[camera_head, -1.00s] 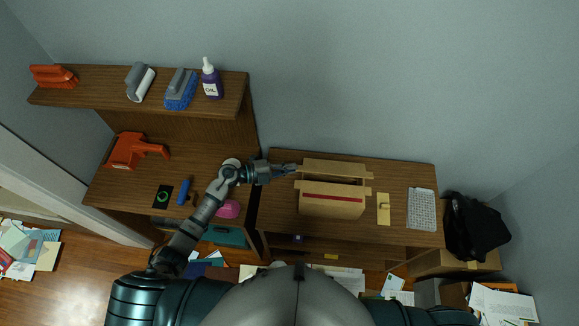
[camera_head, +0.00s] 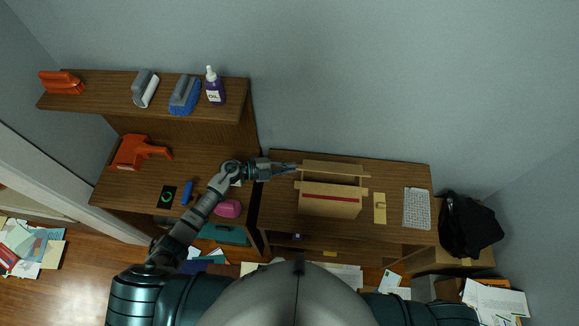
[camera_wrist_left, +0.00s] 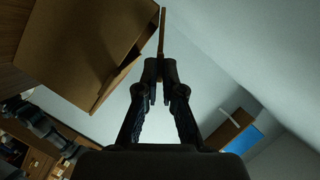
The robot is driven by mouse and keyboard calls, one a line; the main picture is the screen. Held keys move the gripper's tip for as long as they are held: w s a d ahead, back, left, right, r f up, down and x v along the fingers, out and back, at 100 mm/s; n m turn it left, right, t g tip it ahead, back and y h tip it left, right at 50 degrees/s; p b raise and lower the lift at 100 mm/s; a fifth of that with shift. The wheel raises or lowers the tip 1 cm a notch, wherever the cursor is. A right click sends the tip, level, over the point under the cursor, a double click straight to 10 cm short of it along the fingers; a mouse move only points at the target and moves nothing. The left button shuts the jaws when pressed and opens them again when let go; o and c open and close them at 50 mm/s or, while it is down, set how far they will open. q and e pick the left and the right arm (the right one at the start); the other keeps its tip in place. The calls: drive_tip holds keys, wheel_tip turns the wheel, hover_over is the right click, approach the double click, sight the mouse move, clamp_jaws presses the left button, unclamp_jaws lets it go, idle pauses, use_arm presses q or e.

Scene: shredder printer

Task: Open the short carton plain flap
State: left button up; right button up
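An open tan carton (camera_head: 330,207) stands on the right wooden table. A band with red print runs along its front side. A plain flap (camera_head: 335,168) stands along its back, towards the wall. My left gripper (camera_head: 296,167) is at the left end of this back flap. In the left wrist view the carton (camera_wrist_left: 80,40) fills the upper left. The flap shows there edge-on as a thin brown strip (camera_wrist_left: 163,30) that runs down between the fingertips (camera_wrist_left: 160,70), which are closed on it. My right gripper is not in view.
A yellow plate (camera_head: 380,208) and a white keyboard (camera_head: 417,208) lie right of the carton. A black bag (camera_head: 468,228) is beyond the table's right edge. The left desk holds a red tool (camera_head: 140,152) and small items. A wall rises behind the table.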

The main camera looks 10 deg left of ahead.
use_arm(q)
drive_tip(key=o, duration=0.3)
drive_tip(key=v, duration=1.2)
drive_tip(key=shift+w+f, duration=0.1)
drive_tip(key=shift+c, duration=0.2)
